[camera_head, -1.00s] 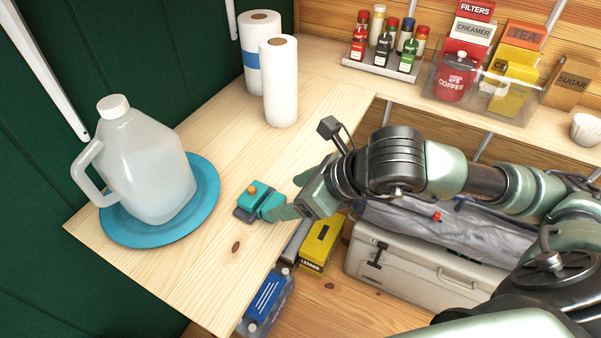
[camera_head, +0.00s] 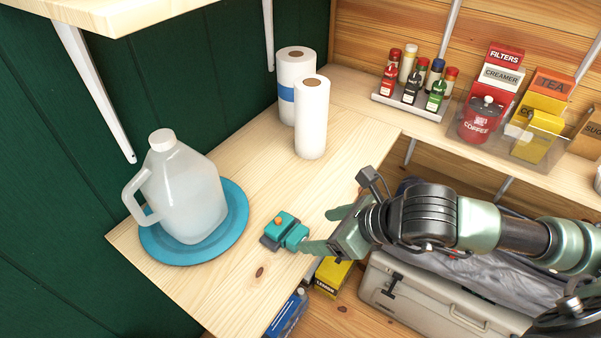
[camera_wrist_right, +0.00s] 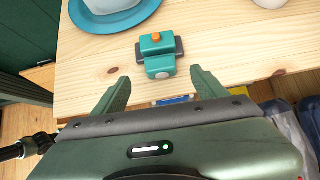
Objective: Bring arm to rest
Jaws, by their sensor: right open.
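My right gripper (camera_head: 322,230) reaches in from the right over the edge of the wooden counter. In the right wrist view its two green fingers (camera_wrist_right: 160,88) are spread apart with nothing between them. A small teal device with an orange button (camera_head: 285,231) lies on the counter just beyond the fingertips. It also shows in the right wrist view (camera_wrist_right: 159,55), ahead of the gap between the fingers and apart from them. My left gripper is not in view.
A water jug (camera_head: 183,190) stands on a blue plate (camera_head: 240,215) at the left. Two paper towel rolls (camera_head: 312,118) stand at the back. A bottle rack (camera_head: 410,101) and coffee supplies (camera_head: 482,118) line the right shelf. A cooler (camera_head: 430,300) sits below.

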